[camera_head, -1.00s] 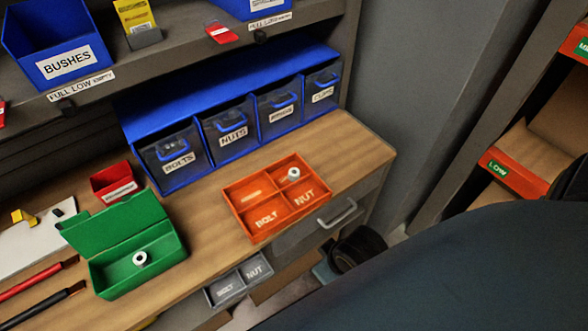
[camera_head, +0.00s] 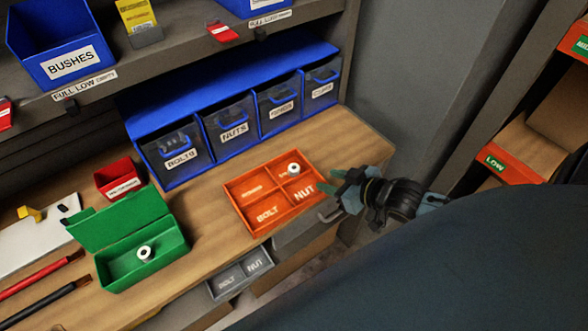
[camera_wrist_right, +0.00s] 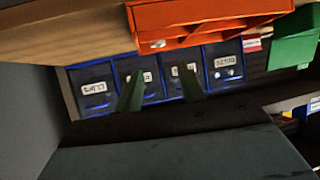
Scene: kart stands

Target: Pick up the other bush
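One white bush (camera_head: 293,169) sits in the far right compartment of the orange tray (camera_head: 233,210) on the bench. Another white bush (camera_head: 146,253) is inside the open green box (camera_head: 178,248) to the left. My right gripper (camera_head: 340,187) is just right of the orange tray, apart from both bushes. Its green fingers are spread and empty in the right wrist view (camera_wrist_right: 160,92). That view is upside down and shows the orange tray (camera_wrist_right: 215,20) beyond the fingers and the green box (camera_wrist_right: 295,45) at the right edge. My left gripper is not in view.
Blue drawers (camera_head: 235,130) stand behind the tray. A small red bin (camera_head: 120,181), a red screwdriver-like tool (camera_head: 40,276) and a black one (camera_head: 45,303) lie left. A grey tray (camera_head: 240,273) sits below the bench's front edge. Bare wood separates box and tray.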

